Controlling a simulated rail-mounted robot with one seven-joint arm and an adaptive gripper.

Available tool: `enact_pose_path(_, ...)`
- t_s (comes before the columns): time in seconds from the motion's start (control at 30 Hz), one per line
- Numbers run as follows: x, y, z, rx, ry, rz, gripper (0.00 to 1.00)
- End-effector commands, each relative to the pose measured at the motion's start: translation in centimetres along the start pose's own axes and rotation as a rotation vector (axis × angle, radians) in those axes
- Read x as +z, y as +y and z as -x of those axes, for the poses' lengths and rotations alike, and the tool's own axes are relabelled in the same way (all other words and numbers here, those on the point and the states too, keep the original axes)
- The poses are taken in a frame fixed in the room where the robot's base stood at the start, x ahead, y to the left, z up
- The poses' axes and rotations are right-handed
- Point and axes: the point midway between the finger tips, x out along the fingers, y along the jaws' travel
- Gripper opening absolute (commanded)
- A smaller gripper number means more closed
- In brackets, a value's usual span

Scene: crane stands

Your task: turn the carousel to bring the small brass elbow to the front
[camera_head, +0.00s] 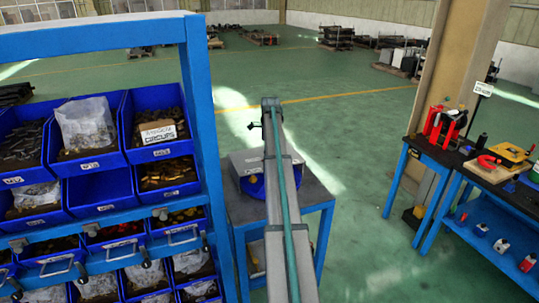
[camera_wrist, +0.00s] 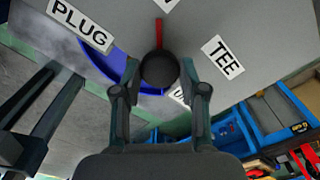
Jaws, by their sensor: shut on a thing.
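The carousel (camera_wrist: 255,25) fills the top of the wrist view as a grey disc with white labels. One label reads PLUG (camera_wrist: 80,25), another reads TEE (camera_wrist: 222,57), and a third is partly hidden behind my gripper. A dark round knob (camera_wrist: 158,68) stands at the disc with a red mark (camera_wrist: 158,33) beyond it. My gripper (camera_wrist: 160,84) is shut on the knob, one finger at each side. In the head view the carousel (camera_head: 240,160) shows partly, grey with blue, behind my arm. I cannot make out the small brass elbow in either view.
A blue rack (camera_head: 205,120) with several blue bins stands at the left, close to the carousel's table (camera_head: 312,192). A blue workbench (camera_head: 480,195) with tools stands at the right. Open green floor lies between and behind them.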

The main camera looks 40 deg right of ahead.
Motion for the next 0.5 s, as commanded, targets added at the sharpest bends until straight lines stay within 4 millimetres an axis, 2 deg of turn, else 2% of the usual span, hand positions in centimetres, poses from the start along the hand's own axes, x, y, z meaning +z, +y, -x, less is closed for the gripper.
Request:
enact_pose_path(0.03,-0.01,-0.1,0.09,-0.002,0.0,0.0,0.43)
enact_pose_path(0.17,-0.01,-0.07,0.07,-0.002,0.0,0.0,0.65)
enact_pose_path(0.2,0.0,-0.07,0.06,-0.001,0.0,0.0,0.67)
enact_pose_path(0.5,0.01,-0.02,0.11,-0.001,0.0,0.001,0.67)
